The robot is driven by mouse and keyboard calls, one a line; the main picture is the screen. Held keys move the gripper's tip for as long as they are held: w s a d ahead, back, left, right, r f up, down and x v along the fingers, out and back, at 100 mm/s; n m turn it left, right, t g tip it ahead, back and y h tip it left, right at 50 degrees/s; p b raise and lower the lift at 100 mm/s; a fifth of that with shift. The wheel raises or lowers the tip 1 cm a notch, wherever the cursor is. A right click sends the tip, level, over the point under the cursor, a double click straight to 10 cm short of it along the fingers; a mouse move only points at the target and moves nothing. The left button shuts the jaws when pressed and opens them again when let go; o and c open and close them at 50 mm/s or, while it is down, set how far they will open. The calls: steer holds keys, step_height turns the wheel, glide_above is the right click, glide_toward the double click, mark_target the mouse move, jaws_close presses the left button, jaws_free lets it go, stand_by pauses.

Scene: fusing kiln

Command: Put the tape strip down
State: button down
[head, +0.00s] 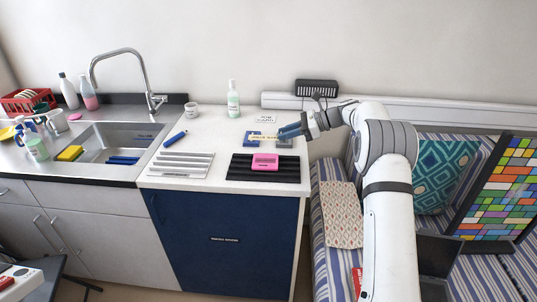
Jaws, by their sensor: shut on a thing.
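The tape strip (262,137) is a thin pale yellow strip with small markings. It sticks out to the left from the tips of my gripper (281,134), which is shut on it. The strip shows in front of the blue and grey flat pieces (253,142) on the white counter (215,130). I cannot tell from this one view how high it is above them, or whether it touches them. The end of the strip inside the jaws is hidden.
A black ribbed tray (238,168) with a pink block (265,161) is at the counter front. A silver ribbed rack (182,165), blue marker (175,139), white cup (191,110), bottle (233,100) and small card (265,119) stand around. Clear counter lies left of the strip.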

step_height(320, 180, down, 9)
steer(key=shift+s+a+f+p, duration=0.1)
steer(key=shift+a+p, duration=0.05)
steer(key=shift+p, duration=0.2)
steer(key=c, duration=1.2)
jaws_free()
